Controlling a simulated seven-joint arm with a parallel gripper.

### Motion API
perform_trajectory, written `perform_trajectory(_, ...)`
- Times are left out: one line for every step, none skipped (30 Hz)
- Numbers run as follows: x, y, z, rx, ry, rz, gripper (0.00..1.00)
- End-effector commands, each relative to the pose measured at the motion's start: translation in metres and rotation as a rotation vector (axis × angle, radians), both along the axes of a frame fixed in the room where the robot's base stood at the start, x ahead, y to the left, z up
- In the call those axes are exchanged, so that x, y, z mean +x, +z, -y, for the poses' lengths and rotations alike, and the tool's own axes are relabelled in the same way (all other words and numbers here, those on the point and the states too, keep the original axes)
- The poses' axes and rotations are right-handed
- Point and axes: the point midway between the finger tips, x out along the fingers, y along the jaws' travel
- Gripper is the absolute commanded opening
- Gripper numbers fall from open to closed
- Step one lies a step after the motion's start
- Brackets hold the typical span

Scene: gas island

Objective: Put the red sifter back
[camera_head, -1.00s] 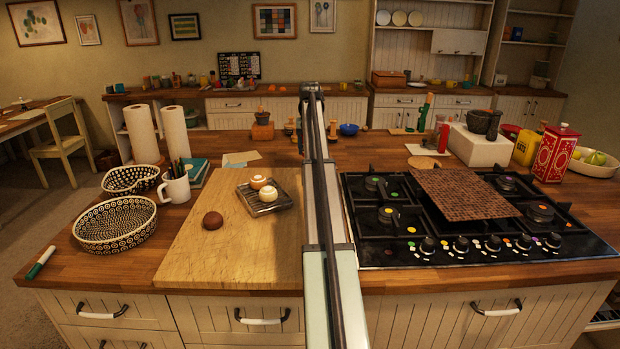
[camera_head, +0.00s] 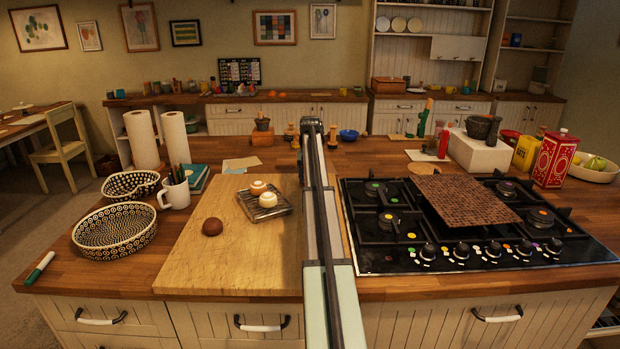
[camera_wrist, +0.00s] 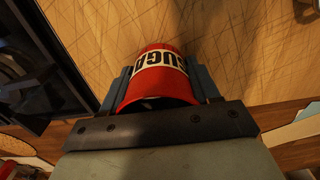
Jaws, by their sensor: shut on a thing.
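The red sifter (camera_wrist: 160,92), with a white band of dark letters reading "SUGA", is in the wrist view. My gripper (camera_wrist: 160,72) is shut on it, with one grey finger on each side. Part of the sifter's lower end is hidden by the gripper's dark crossbar. The scratched wooden board (camera_wrist: 255,45) lies behind the sifter in that view; I cannot tell the gap between them. In the head view my arm hides the sifter and gripper, and the same board (camera_head: 215,255) lies left of the arm.
The black hob (camera_head: 385,255) with a brown woven mat (camera_head: 465,198) is right of my arm. The board carries a small rack (camera_head: 265,207) with two pale round items and a brown ball (camera_head: 212,227). A red tin (camera_head: 555,160) stands back right. The board's front is clear.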

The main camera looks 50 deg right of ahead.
Motion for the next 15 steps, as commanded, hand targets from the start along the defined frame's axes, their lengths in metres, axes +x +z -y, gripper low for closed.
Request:
perform_trajectory(0.0001, 0.0004, 0.0001, 0.000, 0.000, 0.000, 0.34)
perform_trajectory(0.0001, 0.0004, 0.0001, 0.000, 0.000, 0.000, 0.34)
perform_trajectory(0.0001, 0.0002, 0.0001, 0.000, 0.000, 0.000, 0.34)
perform_trajectory(0.0001, 0.0000, 0.0001, 0.000, 0.000, 0.000, 0.34)
perform_trajectory(0.0001, -0.0006, 0.0001, 0.000, 0.000, 0.000, 0.34)
perform_trajectory(0.0001, -0.0016, 0.0001, 0.000, 0.000, 0.000, 0.34)
perform_trajectory(0.0000, -0.0024, 0.0000, 0.000, 0.000, 0.000, 0.34)
perform_trajectory(0.0001, -0.0030, 0.0001, 0.000, 0.000, 0.000, 0.34)
perform_trajectory(0.0001, -0.0028, 0.0001, 0.000, 0.000, 0.000, 0.64)
perform_trajectory(0.0001, -0.0027, 0.0001, 0.000, 0.000, 0.000, 0.67)
perform_trajectory(0.0001, -0.0027, 0.0001, 0.000, 0.000, 0.000, 0.70)
perform_trajectory(0.0001, -0.0027, 0.0001, 0.000, 0.000, 0.000, 0.74)
perform_trajectory(0.0001, -0.0027, 0.0001, 0.000, 0.000, 0.000, 0.77)
perform_trajectory(0.0001, -0.0027, 0.0001, 0.000, 0.000, 0.000, 0.80)
perform_trajectory(0.0001, -0.0026, 0.0001, 0.000, 0.000, 0.000, 0.83)
